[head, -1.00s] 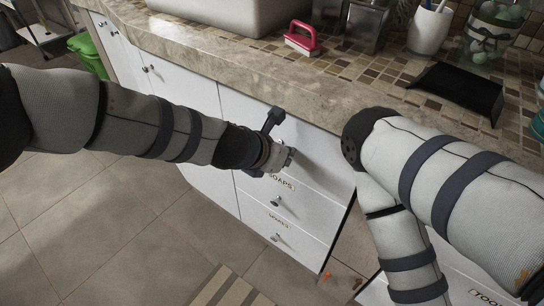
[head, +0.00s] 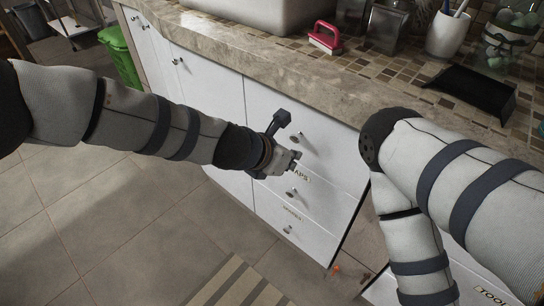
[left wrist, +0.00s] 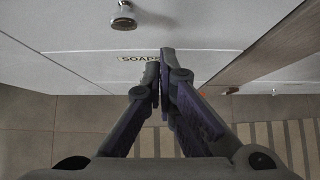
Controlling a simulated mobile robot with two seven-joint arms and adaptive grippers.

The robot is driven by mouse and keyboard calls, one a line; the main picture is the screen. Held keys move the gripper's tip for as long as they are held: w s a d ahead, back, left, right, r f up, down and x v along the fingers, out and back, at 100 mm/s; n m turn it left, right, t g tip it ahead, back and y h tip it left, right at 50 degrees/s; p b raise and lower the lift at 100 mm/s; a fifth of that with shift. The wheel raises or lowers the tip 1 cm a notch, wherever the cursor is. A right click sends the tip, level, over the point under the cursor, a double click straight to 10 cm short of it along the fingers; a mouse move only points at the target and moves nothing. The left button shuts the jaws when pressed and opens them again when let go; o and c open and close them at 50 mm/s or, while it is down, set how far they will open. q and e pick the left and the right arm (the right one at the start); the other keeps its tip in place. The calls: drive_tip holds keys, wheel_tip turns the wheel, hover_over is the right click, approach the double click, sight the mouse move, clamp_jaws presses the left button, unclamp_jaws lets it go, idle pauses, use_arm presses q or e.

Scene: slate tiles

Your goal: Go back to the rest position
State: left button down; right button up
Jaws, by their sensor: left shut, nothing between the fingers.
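My left gripper (head: 294,161) is in front of the white drawer fronts, just above the SOAPS label in the head view. Its fingers are shut and empty; they also show together in the left wrist view (left wrist: 160,78). The SOAPS label (left wrist: 138,58) appears just beyond the fingertips there. My left arm reaches in from the left, stretched out. My right arm is bent at the right side, and its gripper is out of the frame.
White drawers with knobs (head: 291,192) stand under the stone counter edge (head: 270,75). On the counter are a pink-handled brush (head: 325,38), a black tray (head: 468,92) and a white cup (head: 447,34). A green bin (head: 120,55) stands at the left. The tiled floor (head: 130,230) is open at lower left.

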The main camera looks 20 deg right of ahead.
use_arm(q)
drive_tip(key=w+r+p+v, duration=0.1)
drive_tip(key=v, duration=0.7)
drive_tip(key=s+a+f+m+g+y+p, duration=0.2)
drive_tip(key=s+a+f+m+g+y, duration=0.15)
drive_tip(key=s+a+f+m, duration=1.1)
drive_tip(key=s+a+f+m+g+y, duration=0.1)
drive_tip(key=s+a+m+g+y, duration=0.1)
drive_tip(key=s+a+m, duration=0.3)
drive_tip(key=s+a+f+m+g+y+p, duration=0.1)
drive_tip(key=s+a+m, duration=0.4)
drive_tip(key=s+a, duration=0.8)
drive_tip(key=s+g+y, duration=0.1)
drive_tip(key=s, duration=0.7)
drive_tip(key=shift+a, duration=0.3)
use_arm(e)
drive_tip(key=w+r+t, duration=0.2)
drive_tip(key=w+r, duration=0.3)
drive_tip(key=w, duration=0.1)
drive_tip(key=shift+d+r, duration=0.15)
drive_tip(key=shift+r, duration=0.15)
use_arm(q)
drive_tip(key=shift+s, duration=0.15)
